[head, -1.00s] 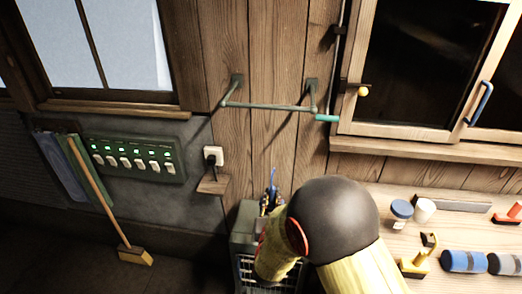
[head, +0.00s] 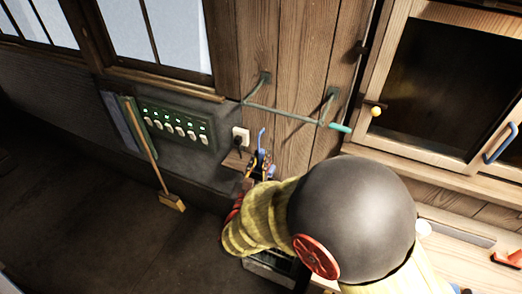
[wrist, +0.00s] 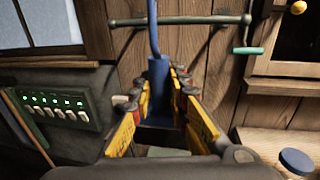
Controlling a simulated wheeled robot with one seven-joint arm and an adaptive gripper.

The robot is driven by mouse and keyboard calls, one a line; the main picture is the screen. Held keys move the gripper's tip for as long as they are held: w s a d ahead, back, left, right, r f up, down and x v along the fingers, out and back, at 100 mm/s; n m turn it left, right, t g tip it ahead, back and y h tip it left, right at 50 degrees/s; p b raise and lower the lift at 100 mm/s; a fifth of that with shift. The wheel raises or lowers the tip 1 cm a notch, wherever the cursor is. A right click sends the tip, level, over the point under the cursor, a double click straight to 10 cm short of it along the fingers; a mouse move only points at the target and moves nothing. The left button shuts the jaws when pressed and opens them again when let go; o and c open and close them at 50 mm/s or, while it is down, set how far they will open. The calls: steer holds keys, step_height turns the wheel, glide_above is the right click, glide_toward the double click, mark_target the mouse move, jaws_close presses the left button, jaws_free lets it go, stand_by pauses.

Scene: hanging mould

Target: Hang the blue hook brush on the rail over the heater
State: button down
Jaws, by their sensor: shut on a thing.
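The blue hook brush (head: 262,139) is between the fingers of my gripper (head: 261,167), which is shut on it. In the wrist view the blue brush (wrist: 158,80) stands upright between the yellow fingers of my gripper (wrist: 160,95), its shaft running up past the top edge, so the hook end is cut off there. The rail (head: 292,114) is a thin green bar on two wall brackets with a teal right end. It also shows in the wrist view (wrist: 205,20), behind the brush shaft. In the head view the brush is below the rail and apart from it. The heater (head: 272,268) is mostly hidden by my arm.
A switch panel (head: 177,125) and a wall socket (head: 241,135) are left of the gripper. A broom (head: 150,160) leans on the wall. A wooden cabinet with a blue handle (head: 500,144) and a bench (head: 460,250) are at the right.

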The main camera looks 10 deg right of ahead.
steer(key=d+f+b+x, duration=0.1)
steer(key=x, duration=0.6)
steer(key=s+d+f+b+x, duration=0.1)
steer(key=x, duration=0.7)
steer(key=shift+w+d+f+b, duration=0.25)
steer(key=shift+d+b, duration=0.1)
steer(key=shift+d, duration=0.1)
stand_by(1.0)
steer(key=c, duration=1.6)
jaws_free()
steer(key=shift+c, duration=0.2)
